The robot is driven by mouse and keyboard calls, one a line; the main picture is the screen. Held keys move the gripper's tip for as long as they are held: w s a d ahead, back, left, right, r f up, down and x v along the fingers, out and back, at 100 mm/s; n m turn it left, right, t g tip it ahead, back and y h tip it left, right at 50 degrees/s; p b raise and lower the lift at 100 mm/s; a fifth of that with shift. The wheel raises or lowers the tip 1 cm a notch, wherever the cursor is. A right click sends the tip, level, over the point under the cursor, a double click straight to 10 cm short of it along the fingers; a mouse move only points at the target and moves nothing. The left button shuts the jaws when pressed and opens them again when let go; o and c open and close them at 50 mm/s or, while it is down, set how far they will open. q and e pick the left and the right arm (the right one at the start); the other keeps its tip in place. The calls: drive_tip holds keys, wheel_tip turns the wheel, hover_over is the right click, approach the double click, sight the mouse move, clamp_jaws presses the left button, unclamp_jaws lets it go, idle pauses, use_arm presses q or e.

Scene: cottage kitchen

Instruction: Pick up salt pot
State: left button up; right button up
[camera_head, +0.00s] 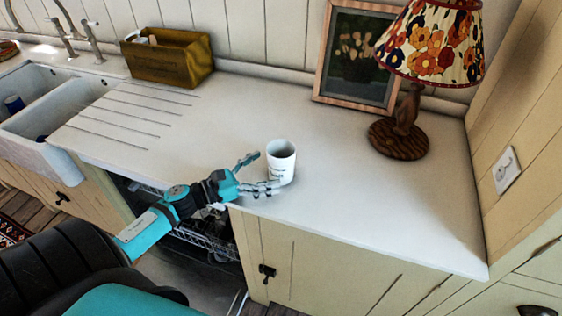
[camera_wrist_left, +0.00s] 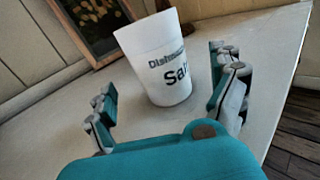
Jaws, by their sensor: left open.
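The salt pot (camera_head: 281,160) is a white cup-like pot standing upright on the pale worktop near its front edge. In the left wrist view the pot (camera_wrist_left: 157,58) shows dark lettering that includes "Sal", the rest cut off by the curve. My left gripper (camera_head: 262,172) is open, with its fingers spread on either side of the pot's near side. In the left wrist view the pot stands between and just beyond the open fingers of my gripper (camera_wrist_left: 165,98). I cannot tell whether a finger touches it. My right gripper is not in view.
A lamp with a flowered shade (camera_head: 432,45) and a picture frame (camera_head: 357,55) stand behind the pot. A wooden box (camera_head: 168,58) and a white sink (camera_head: 60,105) are at the left. The worktop (camera_head: 370,200) right of the pot is clear.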

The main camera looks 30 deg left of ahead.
sight(270, 168)
use_arm(q)
drive_tip(key=shift+w+d+r+p, duration=0.2)
drive_tip(key=shift+w+d+p, duration=0.1)
drive_tip(key=shift+w+p, duration=0.2)
drive_tip(key=shift+w+d+r+p, duration=0.25)
drive_tip(key=shift+w+p, duration=0.1)
drive_tip(key=shift+w, duration=0.2)
drive_tip(key=shift+f+p+x, duration=0.25)
drive_tip(key=shift+p+x, duration=0.05)
drive_tip(key=shift+x, duration=0.85)
drive_tip(key=shift+w+d+f, duration=0.15)
drive_tip(key=shift+w, duration=0.05)
drive_tip(key=shift+s, duration=0.1)
drive_tip(key=c, duration=1.3)
drive_tip(key=shift+c, duration=0.2)
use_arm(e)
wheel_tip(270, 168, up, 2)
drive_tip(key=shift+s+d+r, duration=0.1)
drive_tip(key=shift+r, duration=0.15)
